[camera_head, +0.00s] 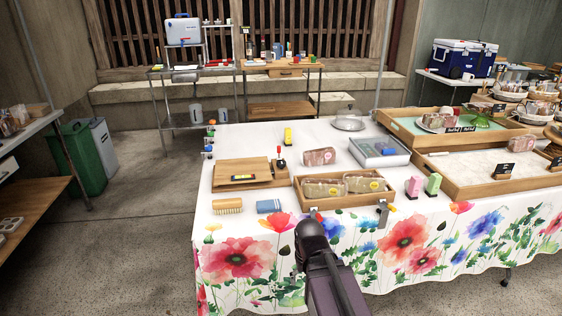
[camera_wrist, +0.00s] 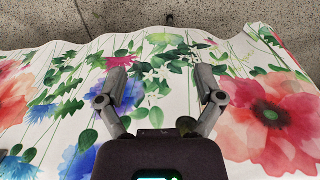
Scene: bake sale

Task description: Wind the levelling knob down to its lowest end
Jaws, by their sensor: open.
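I cannot tell for certain which part is the levelling knob. A small black-and-red upright piece (camera_head: 281,160) stands by the wooden board (camera_head: 238,173). A metal bracket (camera_head: 383,211) with an orange tip sits at the front of the wooden tray (camera_head: 345,200), and a small red piece (camera_head: 313,212) shows at its front left. My gripper (camera_wrist: 161,80) is open and empty in the wrist view, its two grey fingers spread over the flowered cloth. No knob shows in the wrist view.
The table (camera_head: 240,148) has a flowered cloth hanging at its front. Wrapped loaves (camera_head: 360,183) lie in the front tray. Larger trays (camera_head: 500,170) fill the right.

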